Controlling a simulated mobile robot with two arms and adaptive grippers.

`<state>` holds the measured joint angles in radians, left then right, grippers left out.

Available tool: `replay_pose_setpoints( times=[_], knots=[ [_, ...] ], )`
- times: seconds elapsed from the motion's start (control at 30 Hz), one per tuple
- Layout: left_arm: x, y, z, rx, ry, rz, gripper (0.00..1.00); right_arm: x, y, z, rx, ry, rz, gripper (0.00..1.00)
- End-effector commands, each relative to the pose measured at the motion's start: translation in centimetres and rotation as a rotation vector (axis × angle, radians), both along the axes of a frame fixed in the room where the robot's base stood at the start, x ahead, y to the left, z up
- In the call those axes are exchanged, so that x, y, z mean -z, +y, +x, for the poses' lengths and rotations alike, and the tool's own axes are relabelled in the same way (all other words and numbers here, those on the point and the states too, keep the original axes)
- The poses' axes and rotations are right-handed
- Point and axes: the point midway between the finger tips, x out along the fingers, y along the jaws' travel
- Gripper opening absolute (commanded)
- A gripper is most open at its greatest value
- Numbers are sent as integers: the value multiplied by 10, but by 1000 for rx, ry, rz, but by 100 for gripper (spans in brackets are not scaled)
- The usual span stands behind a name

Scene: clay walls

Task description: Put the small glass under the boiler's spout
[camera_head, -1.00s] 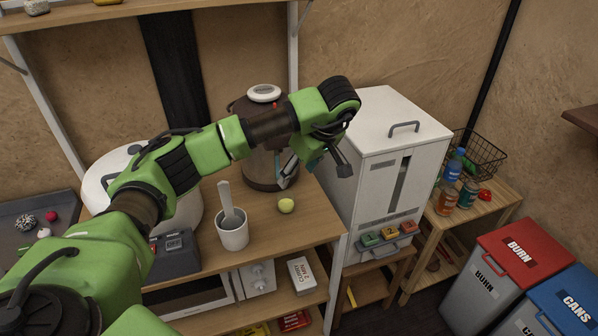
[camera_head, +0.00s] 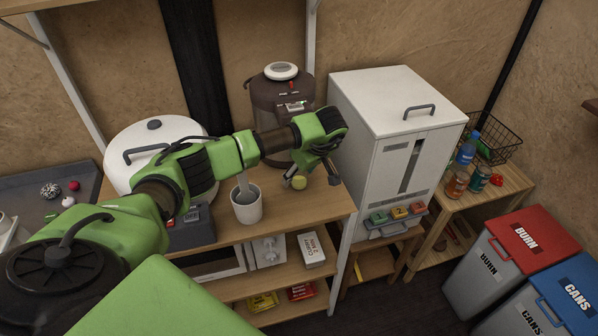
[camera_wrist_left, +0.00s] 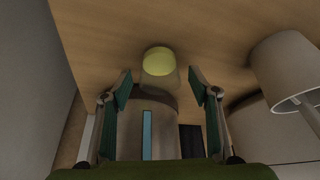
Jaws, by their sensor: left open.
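The small glass (camera_head: 299,183) looks like a little clear cup with yellow-green in its bottom. It stands on the wooden shelf top in front of the boiler. The boiler (camera_head: 268,96) is brown with a white lid, and my left arm hides part of its lower body. My left gripper (camera_head: 313,174) is open just beside the glass. In the left wrist view, which shows the scene upside down, the glass (camera_wrist_left: 158,62) is centred just beyond the open fingertips (camera_wrist_left: 160,84), with no visible grip on it. My right gripper is not in view.
A white cup with a spoon (camera_head: 246,208) stands left of the glass. A white rice-cooker-like pot (camera_head: 140,135) is behind my arm. A tall white dispenser (camera_head: 385,130) stands close on the right. The shelf's front edge is near, with a little bare wood beside the glass.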

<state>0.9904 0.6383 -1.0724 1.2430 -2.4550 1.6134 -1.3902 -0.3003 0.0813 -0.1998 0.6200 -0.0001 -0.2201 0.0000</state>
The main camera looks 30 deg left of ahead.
Motion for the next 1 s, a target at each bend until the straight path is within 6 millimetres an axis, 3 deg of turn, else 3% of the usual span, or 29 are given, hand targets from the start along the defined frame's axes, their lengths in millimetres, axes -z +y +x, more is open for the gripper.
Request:
replay_pose_setpoints(
  times=[0.37,0.53,1.0],
  knots=[
    [5,2,1,0,-1,0,55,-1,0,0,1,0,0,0],
    [5,2,1,0,-1,0,14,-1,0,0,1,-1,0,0],
    [4,7,0,-3,-1,1,12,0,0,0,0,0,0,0]
  ],
)
